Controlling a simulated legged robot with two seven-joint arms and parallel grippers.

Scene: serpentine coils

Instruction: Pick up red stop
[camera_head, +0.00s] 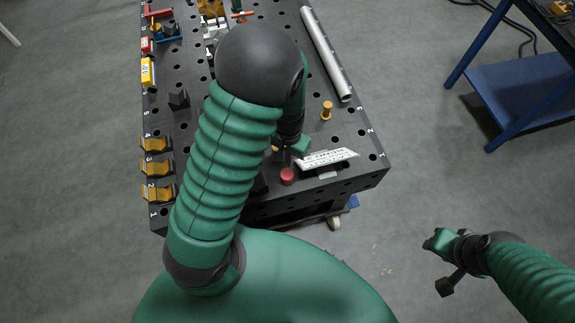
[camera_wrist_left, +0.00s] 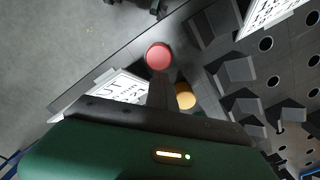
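The red stop (camera_head: 287,176) is a small round-topped peg near the front edge of the dark perforated table (camera_head: 362,172). In the left wrist view the red stop (camera_wrist_left: 159,56) shows from above, just beyond the dark tip of my left gripper. My left gripper (camera_head: 287,152) points down at the table just behind the red stop and looks apart from it. My arm partly hides it, and its finger opening is not clear. My right gripper (camera_head: 440,264) hangs off the table at the lower right, far from the stop.
A white lettered plate (camera_head: 327,158) stands right beside the red stop. An orange stop (camera_wrist_left: 185,96) is close to my left gripper; another orange stop (camera_head: 327,110) stands farther back. A grey tube (camera_head: 326,54) lies along the right edge. Yellow-brown blocks (camera_head: 157,168) line the left edge.

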